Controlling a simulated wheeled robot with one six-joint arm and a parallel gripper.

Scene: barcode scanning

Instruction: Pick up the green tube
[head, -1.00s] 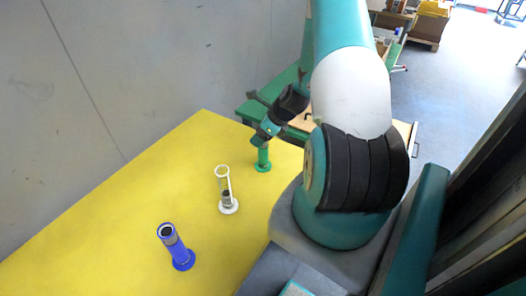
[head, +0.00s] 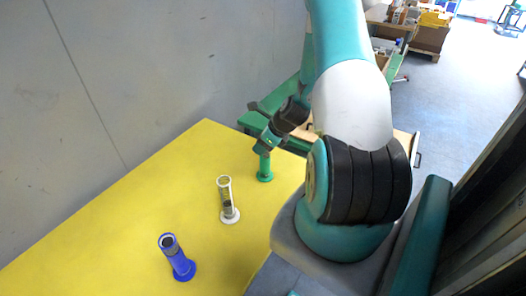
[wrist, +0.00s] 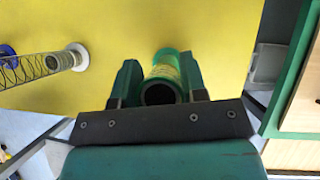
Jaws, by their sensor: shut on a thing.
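The green tube (head: 265,166) stands upright on its round base at the far end of the yellow table (head: 120,225). In the wrist view the green tube (wrist: 166,72) lies between the two fingers of my gripper (wrist: 160,85), its dark open end toward the camera. My gripper (head: 266,146) is at the tube's upper part in the head view and is shut on it. Its fingertips are small in the head view, and the tube's top is hidden there.
A white tube with a clear, mesh-like body (head: 227,200) stands nearer on the table. A blue tube (head: 177,258) stands nearer still. A grey wall (head: 120,80) runs along the left. A green-framed workbench (head: 290,143) stands beyond the table's far edge.

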